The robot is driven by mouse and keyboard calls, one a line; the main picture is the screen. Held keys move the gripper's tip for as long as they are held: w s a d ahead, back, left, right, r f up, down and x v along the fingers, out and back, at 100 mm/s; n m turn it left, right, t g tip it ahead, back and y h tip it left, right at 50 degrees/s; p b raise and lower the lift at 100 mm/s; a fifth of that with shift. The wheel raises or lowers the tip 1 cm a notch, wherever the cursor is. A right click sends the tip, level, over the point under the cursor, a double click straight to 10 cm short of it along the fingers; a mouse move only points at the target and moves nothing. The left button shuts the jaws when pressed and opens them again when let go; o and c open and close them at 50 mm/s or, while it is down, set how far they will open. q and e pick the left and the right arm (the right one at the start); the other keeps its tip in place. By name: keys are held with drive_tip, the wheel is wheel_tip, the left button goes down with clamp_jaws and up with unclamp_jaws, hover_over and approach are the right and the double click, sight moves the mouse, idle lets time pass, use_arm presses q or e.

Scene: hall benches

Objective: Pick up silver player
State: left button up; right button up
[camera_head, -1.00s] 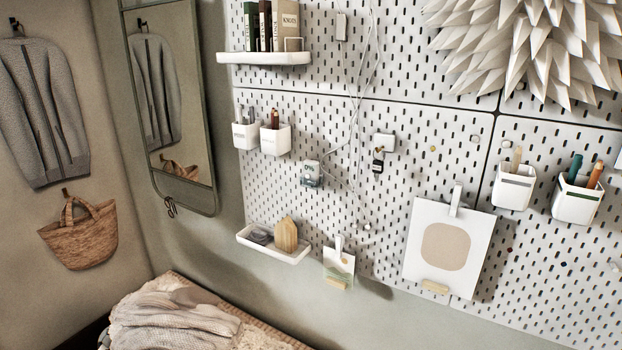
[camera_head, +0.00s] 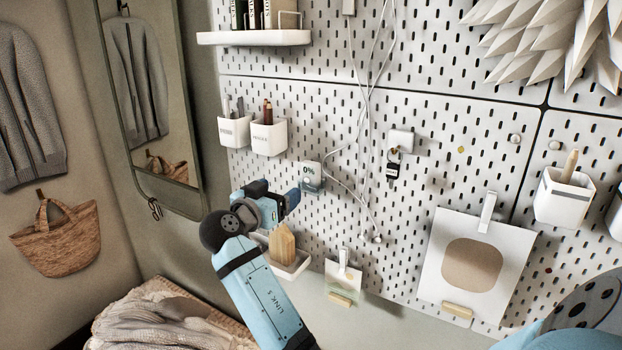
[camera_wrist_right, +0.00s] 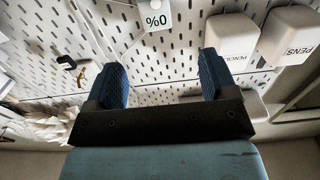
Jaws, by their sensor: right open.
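In the right wrist view the player (camera_wrist_right: 157,14) shows upside down at the top edge, beyond the fingertips and cut off by the frame. My right gripper (camera_head: 284,200) is just below and left of the player, apart from it. Its two blue fingers (camera_wrist_right: 160,62) are spread with nothing between them. My left gripper is in neither view.
White pen cups (camera_head: 268,137) hang left of the player. A small tray (camera_head: 293,270) with a wooden piece (camera_head: 282,244) sits below, partly hidden by my arm. A key holder (camera_head: 400,140) and a clipped print (camera_head: 475,262) are to the right.

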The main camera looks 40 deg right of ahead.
sight(309, 171)
drive_tip(key=p+x, duration=0.2)
drive_tip(key=x, duration=0.5)
drive_tip(key=shift+w+d, duration=0.1)
drive_tip(key=shift+d, duration=0.3)
drive_tip(key=shift+w+d+p, duration=0.1)
drive_tip(key=shift+d+p, duration=0.25)
drive_tip(key=p+x, duration=0.2)
drive_tip(key=x, duration=0.1)
drive_tip(key=p+x, duration=0.1)
drive_tip(key=x, duration=0.1)
drive_tip(key=shift+s+d+r, duration=0.1)
drive_tip(key=shift+s+r, duration=0.15)
drive_tip(key=shift+s, duration=0.05)
drive_tip(key=shift+w+f, duration=0.1)
drive_tip(key=shift+f, duration=0.1)
drive_tip(key=c, duration=0.8)
drive_tip(key=shift+c, duration=1)
